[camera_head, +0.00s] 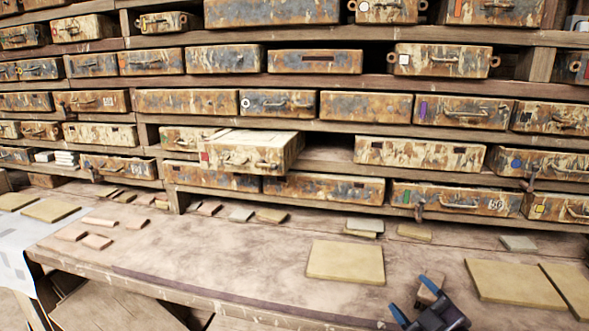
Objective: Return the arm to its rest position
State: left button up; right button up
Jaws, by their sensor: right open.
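My right gripper (415,298) is at the bottom right of the head view, over the front part of the workbench (230,255). Its two blue-tipped fingers are apart, so it is open. My left gripper is not in view.
A large tan tile (345,261) lies left of the gripper, and another large tile (515,285) lies to its right. Several small tiles line the back of the bench. A drawer (250,151) sticks out of the shelf of worn drawers behind. The bench's left-middle is mostly clear.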

jog(key=s+d+f+m+g+h, duration=0.2)
jog(key=s+f+m, duration=0.4)
jog(key=s+f, duration=0.6)
jog(key=s+d+f+m+g+h, duration=0.2)
jog(key=s+f+m+g+h, duration=0.2)
jog(key=s+f, duration=0.9)
jog(key=shift+s+d+f+m+g+h, duration=0.3)
jog(key=shift+f+m+g+h, duration=0.15)
jog(key=shift+m, duration=0.55)
jog(key=shift+r, duration=0.1)
